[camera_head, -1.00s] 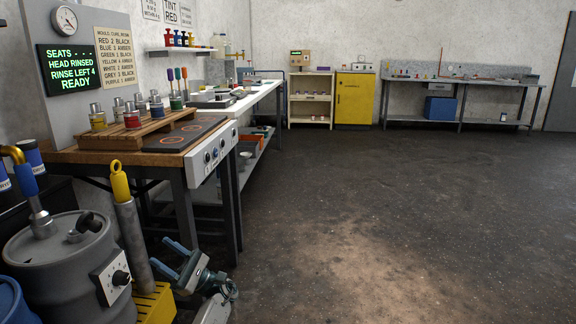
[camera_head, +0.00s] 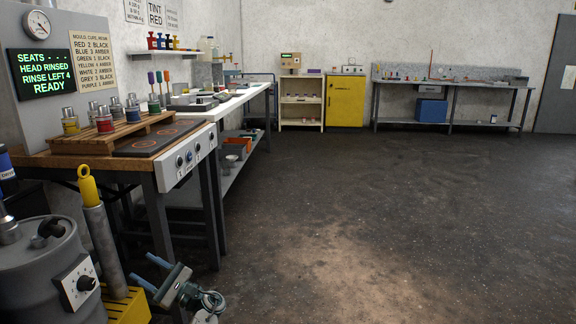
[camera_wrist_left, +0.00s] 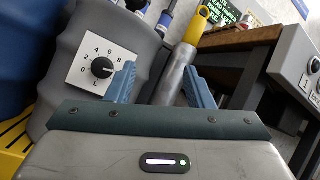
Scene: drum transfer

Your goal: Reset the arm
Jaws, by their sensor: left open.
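My left gripper (camera_head: 148,272) is low at the bottom left of the head view, its two blue fingers apart with nothing between them. In the left wrist view the open fingers (camera_wrist_left: 160,75) point toward a grey drum and a grey cylinder behind them. The gripper is to the right of the grey drum (camera_head: 40,272), which has a dial plate (camera_wrist_left: 101,67) on its side. The grey cylinder with a yellow ring handle (camera_head: 88,187) stands close beyond the fingers; I see no clear contact. My right gripper is not in view.
A wooden-topped bench (camera_head: 60,159) with a white control panel (camera_head: 184,157) stands just beyond the cylinder. A white-topped bench (camera_head: 240,98) runs along the left wall. The dark floor (camera_head: 370,220) to the right is clear.

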